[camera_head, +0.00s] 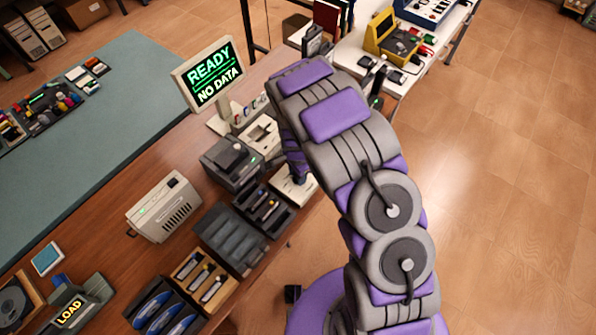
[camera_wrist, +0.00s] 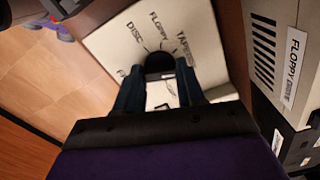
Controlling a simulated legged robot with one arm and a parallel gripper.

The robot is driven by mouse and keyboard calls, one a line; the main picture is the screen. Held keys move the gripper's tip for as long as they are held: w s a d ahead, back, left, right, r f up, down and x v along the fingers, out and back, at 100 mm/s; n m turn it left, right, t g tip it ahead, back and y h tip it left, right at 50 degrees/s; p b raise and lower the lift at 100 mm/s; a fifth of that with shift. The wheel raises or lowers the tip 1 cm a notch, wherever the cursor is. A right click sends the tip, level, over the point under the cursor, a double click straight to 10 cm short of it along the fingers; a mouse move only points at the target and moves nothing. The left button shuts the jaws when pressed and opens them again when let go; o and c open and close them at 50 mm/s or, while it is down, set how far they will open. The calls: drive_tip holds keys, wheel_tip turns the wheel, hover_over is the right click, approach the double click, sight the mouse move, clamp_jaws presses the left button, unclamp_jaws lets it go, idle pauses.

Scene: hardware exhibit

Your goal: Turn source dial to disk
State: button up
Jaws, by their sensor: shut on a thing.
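The source dial (camera_wrist: 159,66) is a dark round knob on a cream panel (camera_wrist: 105,45) in the wrist view. Printed labels fan out around it: one that seems to read DISK, FLOPPY, and one that seems to read TAPE. Short dark tick marks lie between the knob and the labels. My gripper (camera_wrist: 159,82) has its two dark fingers on either side of the knob, shut on it. Which label the knob points to cannot be told. In the head view the cream panel (camera_head: 290,190) shows partly at the table edge, and my arm hides the knob.
A monitor (camera_head: 209,74) reading READY, NO DATA stands behind the panel. In the wrist view a grey box (camera_wrist: 282,60) labelled FLOPPY DRIVE is close on the right.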

drive_tip(key=shift+a+m, duration=0.1)
drive_tip(key=shift+m, duration=0.2)
drive_tip(key=o, duration=1)
drive_tip(key=shift+a, duration=0.15)
drive_tip(key=shift+o, duration=0.2)
drive_tip(key=shift+r, duration=0.25)
wheel_tip(320, 180, up, 17)
drive_tip(key=p, duration=0.1)
drive_tip(key=shift+f+p, duration=0.15)
drive_tip(key=shift+p, duration=0.2)
